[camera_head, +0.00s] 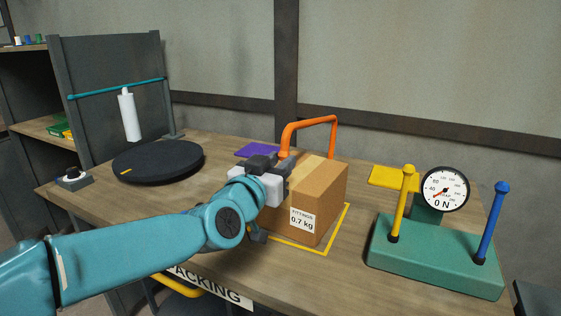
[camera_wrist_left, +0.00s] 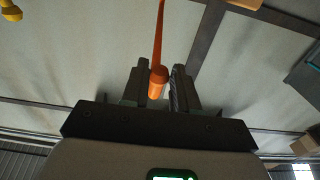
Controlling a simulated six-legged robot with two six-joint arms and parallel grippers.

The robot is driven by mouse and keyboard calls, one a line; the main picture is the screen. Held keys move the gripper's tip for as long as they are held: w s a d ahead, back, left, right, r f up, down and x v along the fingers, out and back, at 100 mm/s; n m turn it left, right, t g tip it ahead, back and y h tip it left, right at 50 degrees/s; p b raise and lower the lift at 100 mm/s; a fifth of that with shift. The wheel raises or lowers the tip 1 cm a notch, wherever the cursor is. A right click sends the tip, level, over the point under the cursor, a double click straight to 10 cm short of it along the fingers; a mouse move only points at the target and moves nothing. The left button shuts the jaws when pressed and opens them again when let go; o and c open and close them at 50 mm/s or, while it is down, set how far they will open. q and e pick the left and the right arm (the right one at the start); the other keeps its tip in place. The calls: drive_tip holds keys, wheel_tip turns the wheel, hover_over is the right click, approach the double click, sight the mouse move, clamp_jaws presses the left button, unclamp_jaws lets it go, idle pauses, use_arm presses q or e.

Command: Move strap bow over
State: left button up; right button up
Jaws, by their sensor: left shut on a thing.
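The orange strap bow (camera_head: 310,121) is an upside-down U shape standing up at the back of the cardboard box (camera_head: 320,195). Its near leg comes down to my left gripper (camera_head: 272,168), and its far leg drops behind the box top. In the left wrist view, the orange grip of the bow (camera_wrist_left: 157,85) sits between the two fingers of my left gripper (camera_wrist_left: 160,88), which is shut on it. The box is labelled "FITTINGS 0.7 kg" and stands inside a yellow outline. My arm covers the box's left side. My right gripper is not in view.
A green base (camera_head: 430,255) with a 0 N gauge (camera_head: 445,190), a yellow post (camera_head: 402,205) and a blue post (camera_head: 492,225) stands at the right. A black turntable (camera_head: 158,160) is at the left.

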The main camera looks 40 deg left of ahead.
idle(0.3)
use_arm(q)
wheel_tip(320, 180, down, 6)
drive_tip(key=s+b, duration=0.2)
drive_tip(key=b, duration=0.3)
drive_tip(key=shift+s+d+r, duration=0.2)
drive_tip(key=shift+d, duration=0.1)
drive_tip(key=shift+s+d+f+b, duration=0.1)
drive_tip(key=shift+s+f+b, duration=0.15)
drive_tip(key=shift+f+b, duration=0.4)
drive_tip(key=shift+s+d+f+b, duration=0.1)
drive_tip(key=shift+s+f+b, duration=0.1)
drive_tip(key=shift+f+b, duration=0.45)
drive_tip(key=o, duration=0.9)
drive_tip(key=shift+a, duration=0.1)
drive_tip(key=shift+s, duration=0.1)
